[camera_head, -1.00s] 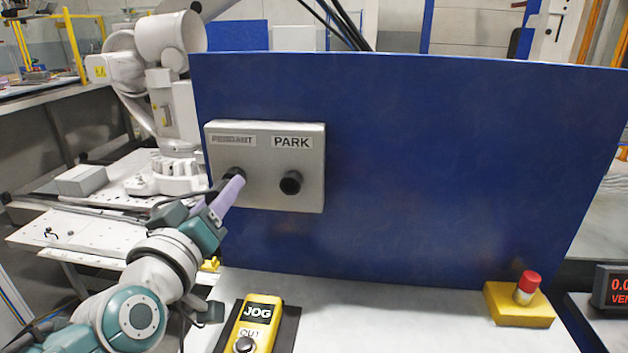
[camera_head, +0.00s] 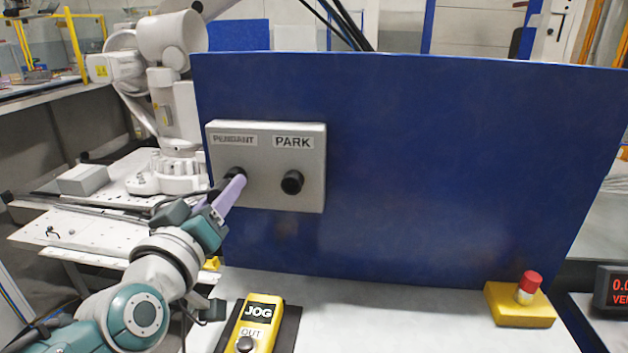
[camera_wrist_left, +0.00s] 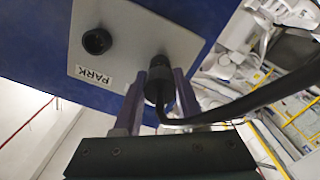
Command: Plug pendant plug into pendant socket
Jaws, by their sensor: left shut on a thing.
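A grey socket box (camera_head: 265,205) is mounted on the blue panel. It carries the labels PENDANT on the left and PARK on the right. My left gripper (camera_head: 235,184), with purple fingers, is at the position under the PENDANT label. In the left wrist view it is shut on the black pendant plug (camera_wrist_left: 157,88), whose cable bends away to the right. The plug's front end is at the box face and covers the pendant socket, so I cannot tell how deep it sits. The park socket (camera_head: 292,182) is a black round fitting and is empty.
A yellow JOG box (camera_head: 262,312) lies on the white table below the panel. A red emergency button on a yellow base (camera_head: 520,308) stands at the right. A white robot arm (camera_head: 170,90) stands behind at the left. The table between the JOG box and button is clear.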

